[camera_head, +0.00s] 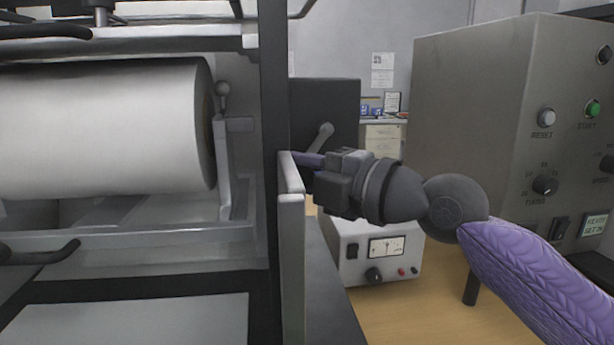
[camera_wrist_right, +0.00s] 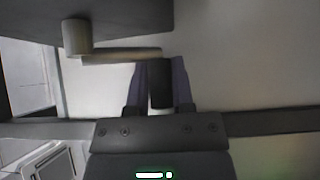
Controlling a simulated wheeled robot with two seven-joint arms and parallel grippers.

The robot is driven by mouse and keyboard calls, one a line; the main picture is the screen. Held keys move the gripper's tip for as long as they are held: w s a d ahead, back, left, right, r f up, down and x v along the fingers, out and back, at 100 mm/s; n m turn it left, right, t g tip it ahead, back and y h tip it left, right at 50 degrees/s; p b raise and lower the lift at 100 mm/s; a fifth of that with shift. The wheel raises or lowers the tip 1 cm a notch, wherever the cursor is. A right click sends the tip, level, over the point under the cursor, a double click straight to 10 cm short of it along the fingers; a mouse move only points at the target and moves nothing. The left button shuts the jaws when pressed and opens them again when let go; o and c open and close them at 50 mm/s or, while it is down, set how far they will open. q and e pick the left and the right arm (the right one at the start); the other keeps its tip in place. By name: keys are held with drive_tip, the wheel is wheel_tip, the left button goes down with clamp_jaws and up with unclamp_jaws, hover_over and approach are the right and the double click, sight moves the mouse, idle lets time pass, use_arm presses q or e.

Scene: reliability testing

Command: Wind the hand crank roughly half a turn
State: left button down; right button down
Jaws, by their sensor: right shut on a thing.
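The hand crank (camera_head: 321,137) shows in the head view as a short grey arm with a rounded end, on a dark box-shaped housing (camera_head: 325,105). In the right wrist view its grey arm (camera_wrist_right: 120,55) runs from a round hub (camera_wrist_right: 77,38) at upper left to a dark cylindrical grip (camera_wrist_right: 160,88). My right gripper (camera_head: 306,161) reaches in from the right, just below the crank arm. In the wrist view its purple fingers (camera_wrist_right: 161,75) stand on both sides of the dark grip and are shut on it. My left gripper is not in view.
A frame post and grey plate (camera_head: 292,240) stand close left of my right gripper. A large white roller (camera_head: 105,130) lies in the machine at left. A meter box (camera_head: 375,248) sits below the gripper. A control cabinet (camera_head: 480,110) stands at right, near my forearm.

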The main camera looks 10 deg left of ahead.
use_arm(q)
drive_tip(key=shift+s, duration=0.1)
use_arm(e)
drive_tip(key=c, duration=0.5)
unclamp_jaws()
drive_tip(key=shift+c, duration=0.2)
drive_tip(key=shift+o, duration=0.3)
drive_tip(key=shift+s+d, duration=0.1)
drive_tip(key=shift+d, duration=0.15)
use_arm(q)
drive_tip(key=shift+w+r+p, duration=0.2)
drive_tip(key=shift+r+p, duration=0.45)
drive_tip(key=shift+p, duration=0.1)
use_arm(e)
drive_tip(key=v, duration=0.9)
use_arm(q)
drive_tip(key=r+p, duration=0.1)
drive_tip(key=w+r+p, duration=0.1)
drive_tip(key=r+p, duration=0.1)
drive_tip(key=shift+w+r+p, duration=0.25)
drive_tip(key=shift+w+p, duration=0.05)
drive_tip(key=shift+p, duration=0.1)
use_arm(e)
drive_tip(key=x, duration=0.7)
